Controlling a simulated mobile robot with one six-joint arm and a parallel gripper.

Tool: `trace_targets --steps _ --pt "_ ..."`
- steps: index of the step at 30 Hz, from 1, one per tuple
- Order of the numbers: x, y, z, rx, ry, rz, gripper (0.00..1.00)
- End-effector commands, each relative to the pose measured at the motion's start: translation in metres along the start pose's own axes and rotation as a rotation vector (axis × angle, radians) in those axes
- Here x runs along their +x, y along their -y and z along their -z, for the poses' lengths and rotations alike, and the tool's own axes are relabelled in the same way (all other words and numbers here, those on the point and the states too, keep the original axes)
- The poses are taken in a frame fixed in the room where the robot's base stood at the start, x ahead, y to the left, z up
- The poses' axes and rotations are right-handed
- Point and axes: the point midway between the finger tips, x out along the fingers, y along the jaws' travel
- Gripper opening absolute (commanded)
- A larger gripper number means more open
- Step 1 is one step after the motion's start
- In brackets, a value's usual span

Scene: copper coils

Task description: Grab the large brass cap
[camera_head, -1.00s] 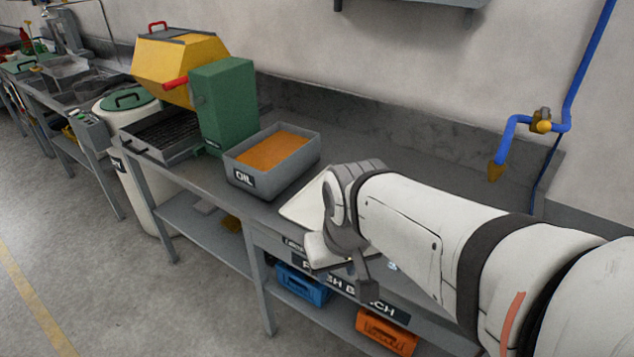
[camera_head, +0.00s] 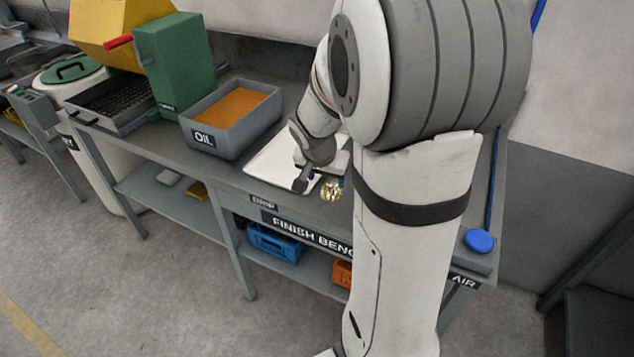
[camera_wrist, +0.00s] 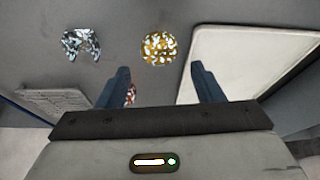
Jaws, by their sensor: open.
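A round, shiny brass piece with white glints, which looks like the large brass cap (camera_wrist: 158,48), lies on the grey bench top in the wrist view. It also shows in the head view (camera_head: 331,191), just right of my gripper (camera_head: 304,181). In the wrist view my gripper (camera_wrist: 160,72) has its two dark fingers wide apart with nothing held between them. The cap appears beyond the fingertips, between their lines, and apart from both. My arm hides much of the bench around it in the head view.
A white tray (camera_wrist: 250,62) lies right of the cap in the wrist view. A silvery piece (camera_wrist: 82,43) lies left of it. A small reddish piece (camera_wrist: 130,94) is partly hidden by the left finger.

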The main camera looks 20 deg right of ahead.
Motion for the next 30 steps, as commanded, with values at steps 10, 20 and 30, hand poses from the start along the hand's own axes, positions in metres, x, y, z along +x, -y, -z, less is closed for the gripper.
trace_targets --steps 10,20,30 --pt "0.043 -0.003 0.001 -0.001 0.005 -0.003 0.61" --pt "0.067 -0.003 0.002 0.0 0.001 0.0 0.61" --pt "0.067 -0.003 0.002 0.0 0.001 0.0 0.43"
